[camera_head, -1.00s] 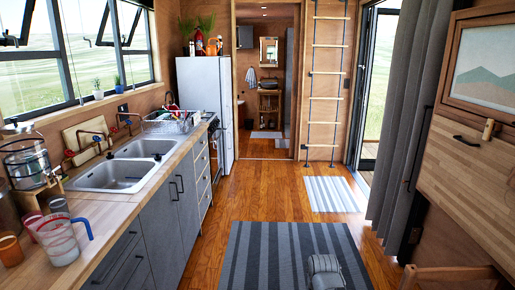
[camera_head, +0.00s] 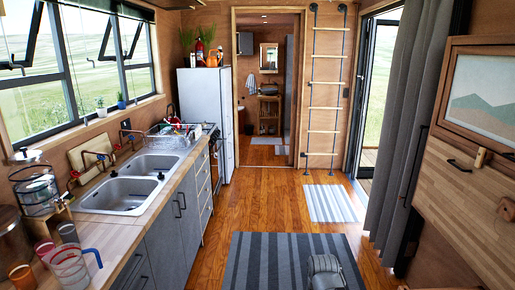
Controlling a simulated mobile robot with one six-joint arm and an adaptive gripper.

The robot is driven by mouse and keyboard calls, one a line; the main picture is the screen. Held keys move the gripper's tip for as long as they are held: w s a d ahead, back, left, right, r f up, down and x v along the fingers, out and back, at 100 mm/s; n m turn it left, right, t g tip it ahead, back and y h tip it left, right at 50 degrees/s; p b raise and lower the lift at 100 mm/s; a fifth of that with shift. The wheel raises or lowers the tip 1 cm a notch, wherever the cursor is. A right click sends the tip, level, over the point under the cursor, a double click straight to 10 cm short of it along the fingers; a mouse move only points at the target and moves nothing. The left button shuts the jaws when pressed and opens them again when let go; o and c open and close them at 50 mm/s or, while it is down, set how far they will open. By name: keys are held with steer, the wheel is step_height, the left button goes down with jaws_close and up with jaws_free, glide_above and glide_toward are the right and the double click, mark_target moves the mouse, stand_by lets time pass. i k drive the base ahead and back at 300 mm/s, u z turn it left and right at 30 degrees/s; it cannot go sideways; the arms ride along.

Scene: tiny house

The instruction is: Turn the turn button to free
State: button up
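The turn button (camera_head: 481,157) is a small light-wood piece at the right. It sits at the top edge of the folded-up wooden panel (camera_head: 455,190), just below the framed mountain picture (camera_head: 487,95). It looks roughly upright and reaches across the seam between the panel and the frame. It is small, so its exact angle is hard to judge. My gripper is not in view. A grey rounded part of my own body shows low in the middle, over the striped rug.
A dark handle (camera_head: 459,165) is on the panel beside the button. A round wooden piece (camera_head: 506,209) shows at the right edge. A grey curtain (camera_head: 405,130) hangs by the open door. The counter with the sink (camera_head: 117,195) lines the left. The floor between, with a striped rug (camera_head: 255,260), is clear.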

mark_target(481, 152)
steer(key=z, duration=1.3)
